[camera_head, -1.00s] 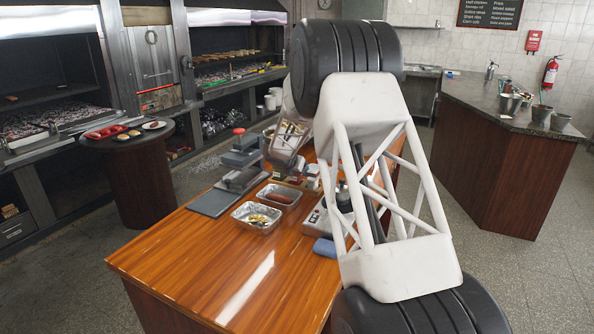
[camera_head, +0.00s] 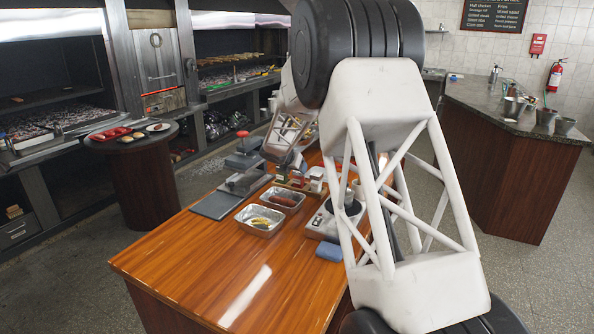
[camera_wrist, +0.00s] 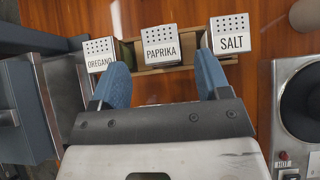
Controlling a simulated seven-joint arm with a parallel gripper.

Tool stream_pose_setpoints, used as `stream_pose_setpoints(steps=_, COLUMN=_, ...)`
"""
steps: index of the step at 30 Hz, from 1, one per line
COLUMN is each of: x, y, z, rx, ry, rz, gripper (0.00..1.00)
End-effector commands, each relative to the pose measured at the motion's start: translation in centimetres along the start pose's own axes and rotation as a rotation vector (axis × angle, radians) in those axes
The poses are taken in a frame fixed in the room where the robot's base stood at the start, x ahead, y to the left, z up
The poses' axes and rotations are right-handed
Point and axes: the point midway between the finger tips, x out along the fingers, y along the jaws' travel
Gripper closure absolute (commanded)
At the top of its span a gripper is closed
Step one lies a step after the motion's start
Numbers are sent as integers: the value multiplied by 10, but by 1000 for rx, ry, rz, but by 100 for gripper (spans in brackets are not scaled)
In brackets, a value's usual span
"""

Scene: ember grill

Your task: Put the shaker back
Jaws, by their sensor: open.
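Three square shakers with white perforated tops stand in a row in the wrist view: OREGANO (camera_wrist: 100,54), PAPRIKA (camera_wrist: 161,46) and SALT (camera_wrist: 231,35). A wooden rack (camera_wrist: 150,71) shows around and below the middle one. My gripper (camera_wrist: 161,75) is open, its two blue fingers apart on either side of the paprika shaker. The fingers appear empty; I cannot tell whether they touch it. In the head view the rack (camera_head: 297,184) is small on the wooden counter, and my arm hides part of that area.
A hot plate (camera_wrist: 307,100) lies right of the rack. A grey press (camera_head: 243,160) stands left of it. Foil trays (camera_head: 259,220) and a blue cloth (camera_head: 328,250) lie nearer. The counter's front (camera_head: 200,275) is clear.

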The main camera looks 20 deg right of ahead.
Motion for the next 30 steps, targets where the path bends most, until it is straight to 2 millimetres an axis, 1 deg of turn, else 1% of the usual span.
stream_pose_setpoints(steps=3, x=-8, y=0, z=0, rx=0, ry=0, rz=0, gripper=30)
stream_pose_setpoints(steps=6, x=-10, y=0, z=0, rx=0, ry=0, rz=0, gripper=30)
stream_pose_setpoints(steps=30, x=-12, y=-1, z=0, rx=7, ry=1, rz=-1, gripper=30)
